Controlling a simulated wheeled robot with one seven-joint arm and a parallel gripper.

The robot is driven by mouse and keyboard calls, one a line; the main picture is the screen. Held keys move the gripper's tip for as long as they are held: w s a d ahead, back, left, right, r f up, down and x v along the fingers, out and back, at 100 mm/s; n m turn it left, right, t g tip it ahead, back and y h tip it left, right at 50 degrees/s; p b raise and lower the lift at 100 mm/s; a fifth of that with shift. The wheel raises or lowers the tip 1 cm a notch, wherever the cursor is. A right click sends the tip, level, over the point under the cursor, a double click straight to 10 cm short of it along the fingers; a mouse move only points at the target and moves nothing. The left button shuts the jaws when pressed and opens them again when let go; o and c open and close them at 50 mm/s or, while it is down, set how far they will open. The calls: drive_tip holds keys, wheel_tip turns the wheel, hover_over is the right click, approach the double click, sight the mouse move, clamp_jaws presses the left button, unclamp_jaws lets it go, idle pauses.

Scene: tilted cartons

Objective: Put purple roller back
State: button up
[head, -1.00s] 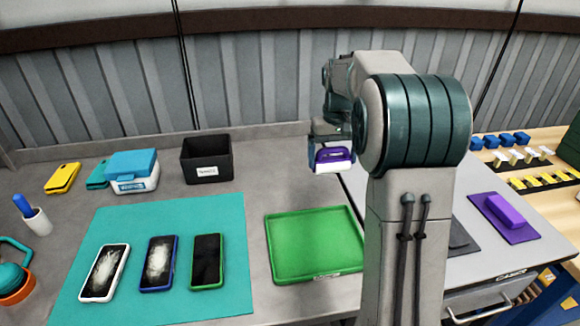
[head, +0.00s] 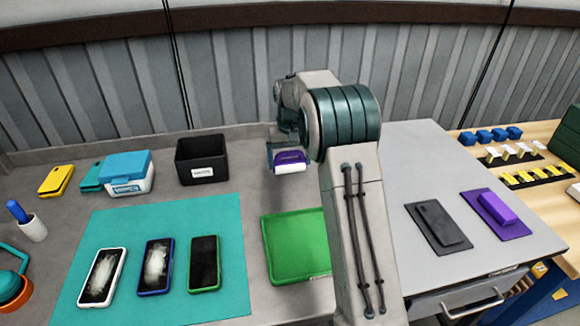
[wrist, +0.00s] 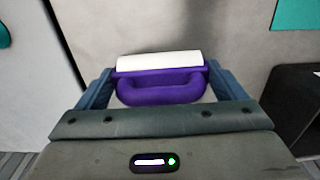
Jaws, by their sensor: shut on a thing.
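The purple roller (head: 291,157) has a purple handle and a white cylinder. My gripper (wrist: 162,90) is shut on it, with one blue-grey finger on each side, as the wrist view shows. In that view the roller (wrist: 160,63) lies across between the fingers, white cylinder on the far side. In the head view my gripper (head: 289,152) holds it in the air, behind the green tray (head: 285,250) and right of the black box (head: 188,165). My arm hides the tray's right part.
A teal mat (head: 220,295) bears several phones. A blue-lidded white box (head: 127,172) stands behind it. On the right grey top lie a dark pad (head: 424,212) with a dark block and a purple block (head: 497,207) on its own pad. Bare grey top lies behind those pads.

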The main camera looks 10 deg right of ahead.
sight(290, 162)
drive_tip(key=shift+f, duration=1.75)
drive_tip(key=shift+f, duration=0.15)
drive_tip(key=o, duration=0.7)
drive_tip(key=shift+o, duration=0.2)
